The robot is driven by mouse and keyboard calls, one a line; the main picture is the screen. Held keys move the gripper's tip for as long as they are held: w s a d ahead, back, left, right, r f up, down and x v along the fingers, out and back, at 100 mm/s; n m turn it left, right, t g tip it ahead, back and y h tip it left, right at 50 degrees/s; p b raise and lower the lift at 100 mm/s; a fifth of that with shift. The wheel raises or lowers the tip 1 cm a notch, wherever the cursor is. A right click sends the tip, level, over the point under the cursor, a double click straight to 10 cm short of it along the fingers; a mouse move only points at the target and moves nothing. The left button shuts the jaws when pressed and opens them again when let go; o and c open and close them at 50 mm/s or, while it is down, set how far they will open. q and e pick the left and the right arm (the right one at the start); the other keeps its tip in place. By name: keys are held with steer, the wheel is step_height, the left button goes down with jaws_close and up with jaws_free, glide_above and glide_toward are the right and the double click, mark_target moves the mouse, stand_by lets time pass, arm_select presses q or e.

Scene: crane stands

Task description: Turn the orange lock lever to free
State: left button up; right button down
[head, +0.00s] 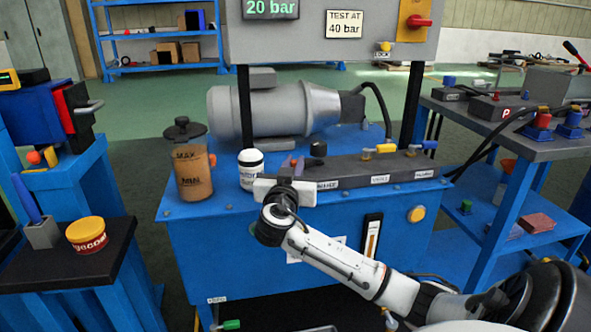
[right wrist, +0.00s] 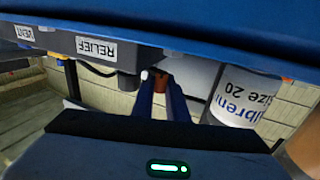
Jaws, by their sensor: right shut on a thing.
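My right gripper (head: 291,166) reaches the left end of the grey valve block (head: 352,172) on the blue bench, beside the RELIEF label. In the right wrist view its two blue fingers (right wrist: 161,88) are shut on a small orange-brown piece (right wrist: 160,79), which looks like the orange lock lever. The fingers hide most of it, and its angle cannot be told. The RELIEF label (right wrist: 96,47) shows upside down beside the fingers. My left gripper is not in view.
A white bottle (head: 250,171) stands close left of the gripper, with an amber container (head: 194,174) further left. A black knob (head: 318,149) and a yellow lever (head: 386,148) rise from the block. A grey motor (head: 270,110) lies behind. A panel reads 20 bar.

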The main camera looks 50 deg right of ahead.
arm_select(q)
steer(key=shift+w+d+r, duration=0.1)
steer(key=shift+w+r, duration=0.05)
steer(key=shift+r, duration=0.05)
arm_select(e)
steer(key=c, duration=1.7)
jaws_free()
steer(key=shift+c, duration=0.2)
